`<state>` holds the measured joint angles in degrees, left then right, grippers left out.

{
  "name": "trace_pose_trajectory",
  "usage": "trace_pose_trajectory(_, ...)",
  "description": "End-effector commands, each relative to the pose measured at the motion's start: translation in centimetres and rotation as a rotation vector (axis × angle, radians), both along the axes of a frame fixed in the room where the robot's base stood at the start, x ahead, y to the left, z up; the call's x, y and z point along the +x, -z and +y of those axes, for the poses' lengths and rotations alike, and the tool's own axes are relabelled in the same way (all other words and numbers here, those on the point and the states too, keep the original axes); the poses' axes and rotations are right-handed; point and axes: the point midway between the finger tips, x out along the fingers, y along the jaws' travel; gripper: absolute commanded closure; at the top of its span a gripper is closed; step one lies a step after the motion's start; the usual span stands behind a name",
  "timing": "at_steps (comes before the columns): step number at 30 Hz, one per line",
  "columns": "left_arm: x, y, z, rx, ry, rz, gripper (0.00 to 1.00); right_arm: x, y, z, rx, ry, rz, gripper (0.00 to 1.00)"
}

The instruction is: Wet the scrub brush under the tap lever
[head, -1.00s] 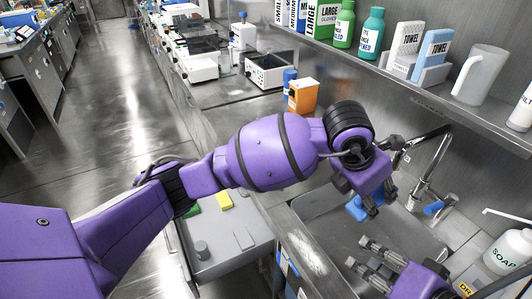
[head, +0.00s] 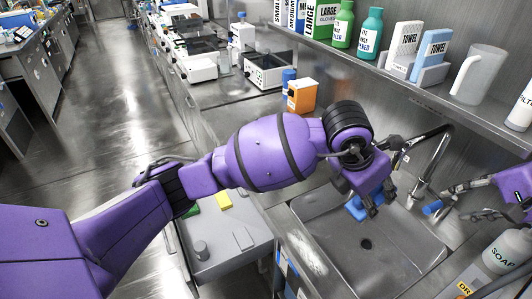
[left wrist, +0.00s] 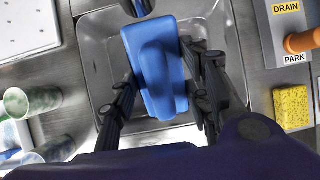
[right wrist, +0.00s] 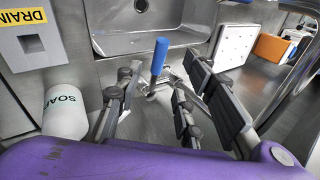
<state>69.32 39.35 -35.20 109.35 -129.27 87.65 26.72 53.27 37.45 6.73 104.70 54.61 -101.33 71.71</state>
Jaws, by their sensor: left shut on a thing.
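The blue scrub brush (head: 356,208) is held by my left gripper (head: 373,204) above the sink (head: 335,240). In the left wrist view the brush (left wrist: 155,65) lies between the two shut-on fingers. The tap (head: 424,180) rises at the sink's back edge, its spout reaching toward my left wrist. Its blue lever (head: 432,207) is at the right. My right gripper (head: 470,202) is open beside the lever; in the right wrist view the lever (right wrist: 159,56) shows between its spread fingers. I cannot see any water running.
A soap bottle (head: 506,252) stands right of the sink. A yellow sponge (left wrist: 292,107) and a DRAIN/PARK block (left wrist: 288,30) sit beside the sink in the left wrist view. A shelf (head: 440,100) with bottles, towel boxes and a jug hangs above the tap.

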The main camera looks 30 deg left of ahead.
Motion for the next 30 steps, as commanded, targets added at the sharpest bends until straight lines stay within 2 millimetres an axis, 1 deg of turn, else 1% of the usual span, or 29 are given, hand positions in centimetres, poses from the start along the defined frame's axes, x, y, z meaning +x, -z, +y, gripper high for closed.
trace_pose_trajectory(1,0.1,-0.2,-0.1,0.000,0.001,-0.004,0.78,0.4,1.0,0.5,0.001,-0.001,0.004,0.64)
trace_pose_trajectory(6,0.1,-0.2,-0.1,0.000,0.001,-0.004,0.78,1.7,4.0,1.9,0.001,-0.002,0.002,0.64)
trace_pose_trajectory(12,0.1,-0.2,-0.1,0.000,0.001,-0.004,0.78,2.9,6.4,2.9,0.000,-0.001,0.000,0.64)
trace_pose_trajectory(18,0.1,-0.2,-0.1,0.000,0.001,-0.004,0.78,3.4,7.4,3.4,0.000,-0.002,-0.001,0.64)
trace_pose_trajectory(26,0.1,-0.2,-0.1,0.000,0.001,-0.004,0.78,3.4,7.5,3.4,-0.001,-0.002,-0.002,0.64)
trace_pose_trajectory(30,0.1,-0.2,-0.1,0.000,0.001,-0.004,0.78,3.4,7.5,3.4,-0.001,-0.002,-0.002,0.83)
